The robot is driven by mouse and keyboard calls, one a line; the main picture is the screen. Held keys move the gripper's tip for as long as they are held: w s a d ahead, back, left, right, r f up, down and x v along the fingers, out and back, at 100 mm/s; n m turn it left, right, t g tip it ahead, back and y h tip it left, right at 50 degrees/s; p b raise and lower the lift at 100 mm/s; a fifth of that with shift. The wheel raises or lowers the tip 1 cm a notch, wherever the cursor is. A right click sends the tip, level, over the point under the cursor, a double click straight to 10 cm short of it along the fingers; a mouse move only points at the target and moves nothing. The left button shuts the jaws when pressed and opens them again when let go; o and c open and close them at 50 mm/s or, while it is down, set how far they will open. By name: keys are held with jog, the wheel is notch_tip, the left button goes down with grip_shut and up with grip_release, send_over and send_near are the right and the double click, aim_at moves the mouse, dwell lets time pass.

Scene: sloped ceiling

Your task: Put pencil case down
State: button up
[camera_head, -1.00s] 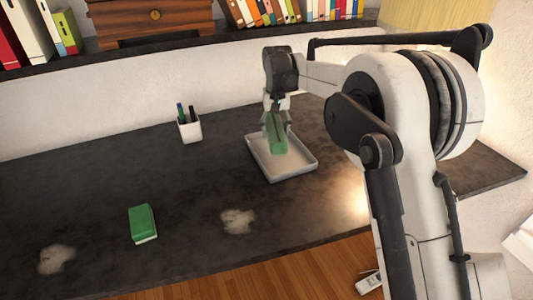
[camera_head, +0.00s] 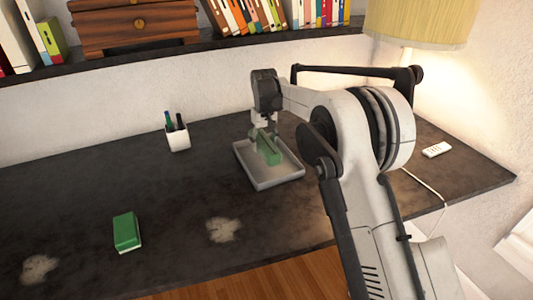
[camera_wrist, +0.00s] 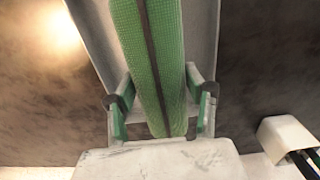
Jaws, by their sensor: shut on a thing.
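The green pencil case (camera_head: 269,151), a long block with a dark zip line, is in my gripper (camera_head: 263,131) over the white tray (camera_head: 270,184) on the dark desk. In the wrist view the pencil case (camera_wrist: 152,60) runs up the picture between the two fingers of my gripper (camera_wrist: 162,108), with the tray (camera_wrist: 203,35) behind it. The gripper is shut on the case near its end. I cannot tell whether the case's underside touches the tray floor.
A white pen cup (camera_head: 178,139) stands left of the tray, and it shows in the wrist view (camera_wrist: 287,136). A lamp (camera_head: 416,22) and a white remote (camera_head: 436,150) are to the right. Desk left of the tray is mostly clear.

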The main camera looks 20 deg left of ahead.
aim_at(267, 139)
jog(key=shift+w+d+f, duration=0.3)
jog(key=shift+w, duration=0.1)
jog(key=shift+f, duration=1.95)
jog(key=shift+f, duration=0.2)
jog(key=o, duration=1.3)
jog(key=shift+c, duration=0.2)
jog(key=shift+r, duration=0.1)
notch_tip(267, 139, up, 12)
jog(key=shift+r, duration=0.1)
